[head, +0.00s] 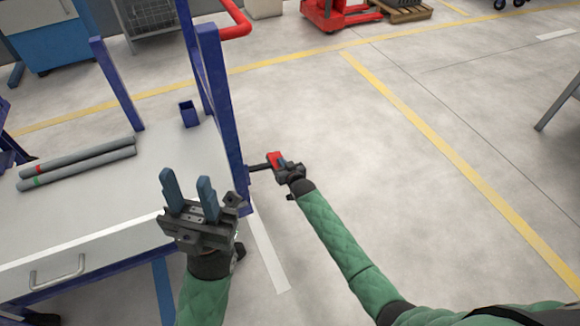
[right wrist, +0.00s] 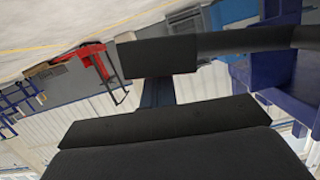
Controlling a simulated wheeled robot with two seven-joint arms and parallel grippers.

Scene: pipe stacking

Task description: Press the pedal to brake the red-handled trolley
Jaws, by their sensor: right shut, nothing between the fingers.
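The red-handled trolley has blue posts (head: 212,85) and a red handle (head: 236,22) at the top of the head view. Its pedal (head: 275,158) has a red top and sits on a dark bar sticking out right of the near post. My right gripper (head: 289,170) is shut and empty, right at the pedal. In the right wrist view its fingers (right wrist: 156,92) reach the dark pedal block (right wrist: 157,57); I cannot tell whether they press it. My left gripper (head: 187,180) is open and empty, in front of the trolley's post.
Two grey pipes (head: 80,163) with red and green bands lie on the grey worktop (head: 120,205) at left. A red pallet truck (head: 335,14) is far back. The floor (head: 400,170) to the right is clear.

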